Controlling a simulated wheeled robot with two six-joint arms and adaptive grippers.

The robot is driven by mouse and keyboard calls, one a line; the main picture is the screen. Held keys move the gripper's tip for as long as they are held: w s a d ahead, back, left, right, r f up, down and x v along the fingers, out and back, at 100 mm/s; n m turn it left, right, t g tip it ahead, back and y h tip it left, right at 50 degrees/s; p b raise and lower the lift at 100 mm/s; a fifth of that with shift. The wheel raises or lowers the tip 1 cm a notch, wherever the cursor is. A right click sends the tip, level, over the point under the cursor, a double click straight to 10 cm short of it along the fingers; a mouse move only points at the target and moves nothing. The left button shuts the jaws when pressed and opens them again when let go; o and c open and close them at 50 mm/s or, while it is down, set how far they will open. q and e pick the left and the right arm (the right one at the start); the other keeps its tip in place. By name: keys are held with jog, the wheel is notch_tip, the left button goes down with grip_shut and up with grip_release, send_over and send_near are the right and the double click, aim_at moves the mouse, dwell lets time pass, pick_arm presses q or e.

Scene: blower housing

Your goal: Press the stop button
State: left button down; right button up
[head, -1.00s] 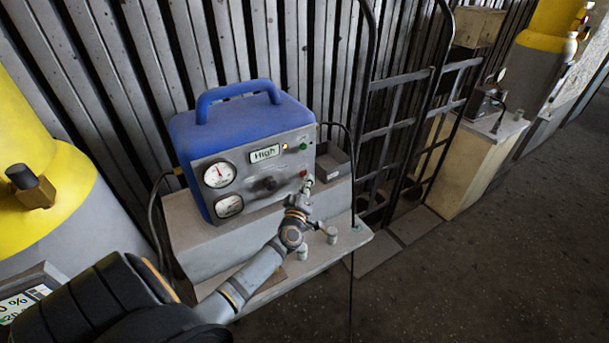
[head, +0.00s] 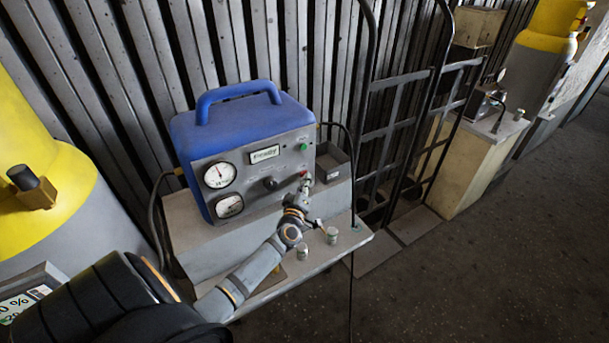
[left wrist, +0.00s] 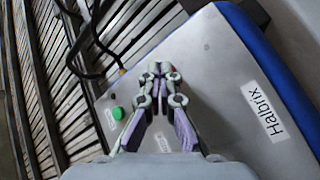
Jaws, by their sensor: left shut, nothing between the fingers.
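The blue box with a grey front panel (head: 245,150) stands on a grey block. The red stop button (head: 304,174) is on the panel's right side, below the green button (head: 304,147). My left gripper (head: 307,183) is shut and empty, its fingertips at the red button; I cannot tell whether they touch it. My right gripper is not in view.
Two gauges (head: 220,175) and a dark knob (head: 270,183) lie left of the buttons. Small metal cylinders (head: 332,235) stand on the bench below my left gripper. A dark tray (head: 333,163) and a cable are right of the box. A black hand truck (head: 408,130) stands farther right.

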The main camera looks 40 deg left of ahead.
pick_arm(q)
jog(key=shift+s+d, duration=0.2)
jog(key=shift+d, duration=0.2)
jog(key=d, duration=0.1)
jog(key=s+d+p, duration=0.1)
jog(key=d, duration=0.1)
jog(key=s+d, duration=0.1)
jog(key=d, duration=0.1)
jog(key=shift+s+d+p, duration=0.15)
jog(key=shift+d+p, duration=0.1)
jog(key=shift+p, duration=0.05)
jog(key=shift+f, duration=0.1)
dwell(0.5)
